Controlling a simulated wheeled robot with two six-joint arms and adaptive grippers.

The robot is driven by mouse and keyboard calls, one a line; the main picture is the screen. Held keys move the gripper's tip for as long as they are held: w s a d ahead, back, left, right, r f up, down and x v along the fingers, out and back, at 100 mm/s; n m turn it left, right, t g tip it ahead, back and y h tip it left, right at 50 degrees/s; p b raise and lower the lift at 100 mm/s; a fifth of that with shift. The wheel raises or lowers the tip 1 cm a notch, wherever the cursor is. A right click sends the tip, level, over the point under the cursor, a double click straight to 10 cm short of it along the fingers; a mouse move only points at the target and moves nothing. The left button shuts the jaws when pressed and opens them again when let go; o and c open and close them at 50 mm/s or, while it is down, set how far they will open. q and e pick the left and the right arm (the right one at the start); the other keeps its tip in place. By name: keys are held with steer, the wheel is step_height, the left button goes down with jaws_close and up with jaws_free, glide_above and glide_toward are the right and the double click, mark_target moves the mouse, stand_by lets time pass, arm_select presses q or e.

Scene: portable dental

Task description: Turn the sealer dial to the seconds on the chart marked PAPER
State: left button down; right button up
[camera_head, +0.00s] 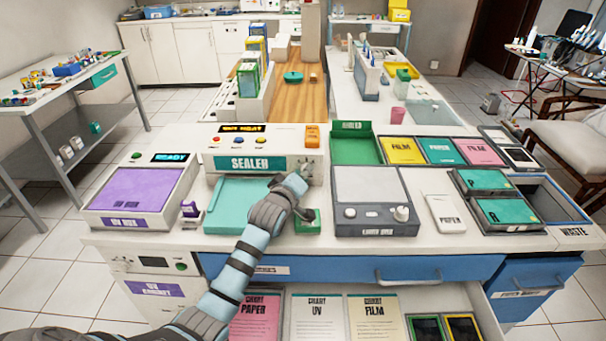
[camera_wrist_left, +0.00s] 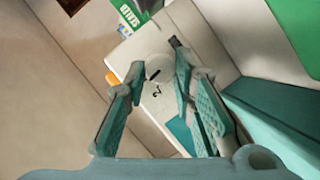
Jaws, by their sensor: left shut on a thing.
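The sealer (camera_head: 265,143), a white machine with a teal SEALER label and an amber display, stands on the bench. Its dial (camera_wrist_left: 158,67) is a white round knob with a dark mark, seen in the left wrist view. My left gripper (camera_head: 303,178) is at the right end of the sealer's front and mostly hides the dial in the head view. In the left wrist view my left gripper (camera_wrist_left: 160,82) has its fingers on both sides of the dial, shut on it. The pink PAPER chart (camera_head: 254,318) lies in the open drawer; its small text is unreadable. My right gripper is out of view.
The UV and FILM charts (camera_head: 316,318) (camera_head: 374,318) lie beside the PAPER chart. A purple-topped unit (camera_head: 138,192) stands left of the sealer, a grey-lidded unit (camera_head: 368,190) right of it. A teal tray (camera_head: 240,203) lies in front of the sealer.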

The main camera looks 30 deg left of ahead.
arm_select(q)
steer(key=shift+r+m+p, duration=0.2)
steer(key=shift+m+p, duration=0.1)
steer(key=shift+p, duration=0.35)
steer(key=m+g+y+p, duration=0.1)
steer(key=m+p, duration=0.1)
steer(key=p, duration=0.1)
steer(key=shift+d+r+p, duration=0.15)
steer(key=shift+p, duration=0.15)
steer(key=shift+w+d+m+g+y+p, duration=0.1)
steer(key=shift+m+g+y+p, duration=0.3)
steer(key=shift+m, duration=0.3)
steer(key=shift+m+g+p, duration=0.3)
steer(key=shift+m, duration=0.2)
steer(key=shift+d+m+g+y, duration=0.15)
steer(key=shift+m+g+y, duration=0.15)
steer(key=shift+m+y, duration=0.75)
steer(key=c, duration=1.3)
jaws_free()
steer(key=shift+w, duration=0.1)
